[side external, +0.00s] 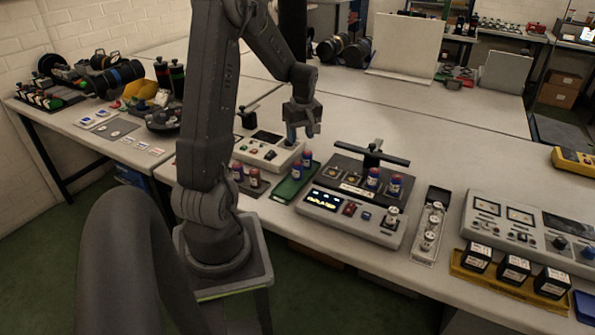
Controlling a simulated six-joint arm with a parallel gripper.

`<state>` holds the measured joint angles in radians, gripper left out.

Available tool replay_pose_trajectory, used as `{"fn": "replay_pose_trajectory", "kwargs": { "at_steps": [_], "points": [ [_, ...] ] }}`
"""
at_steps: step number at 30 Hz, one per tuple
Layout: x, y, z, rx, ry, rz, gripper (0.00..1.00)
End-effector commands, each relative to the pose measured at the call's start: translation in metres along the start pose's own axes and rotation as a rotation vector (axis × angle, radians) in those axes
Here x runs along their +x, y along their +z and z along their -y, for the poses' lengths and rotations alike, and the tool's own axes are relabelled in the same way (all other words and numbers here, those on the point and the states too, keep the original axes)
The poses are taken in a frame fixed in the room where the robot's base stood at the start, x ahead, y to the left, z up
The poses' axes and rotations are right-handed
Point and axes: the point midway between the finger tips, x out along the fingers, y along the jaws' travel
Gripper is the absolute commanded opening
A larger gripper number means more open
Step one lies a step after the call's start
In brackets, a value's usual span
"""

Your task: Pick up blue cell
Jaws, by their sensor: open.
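My gripper (301,130) hangs open over the bench, above the back of the green tray, pointing down. Small cells with blue wraps and red tops stand in several places. Two are on the green tray (290,188): a front cell (297,170) and a rear cell (307,158). Two more, a left cell (373,177) and a right cell (395,186), stand upright in the dark top of the grey tester (350,212). A small blue piece (291,132) shows beside my left fingertip; I cannot tell whether it is a cell or touches the finger.
Two darker red-topped cells (255,178) stand left of the green tray. A white device (268,152) sits behind them. A black T-shaped clamp (372,153) rises behind the tester. A narrow tray (430,232) holds silvery parts at right.

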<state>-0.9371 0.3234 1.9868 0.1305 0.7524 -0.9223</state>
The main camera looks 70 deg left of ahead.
Motion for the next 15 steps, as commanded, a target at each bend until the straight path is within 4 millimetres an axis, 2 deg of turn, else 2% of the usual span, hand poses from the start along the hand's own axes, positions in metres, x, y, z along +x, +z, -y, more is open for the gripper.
{"fn": "replay_pose_trajectory", "kwargs": {
  "at_steps": [9,15],
  "points": [
    [0.057,0.001,0.002,-0.002,-0.006,0.005,0.48],
    [0.081,0.000,0.001,-0.001,-0.003,0.002,0.48]
  ]
}}
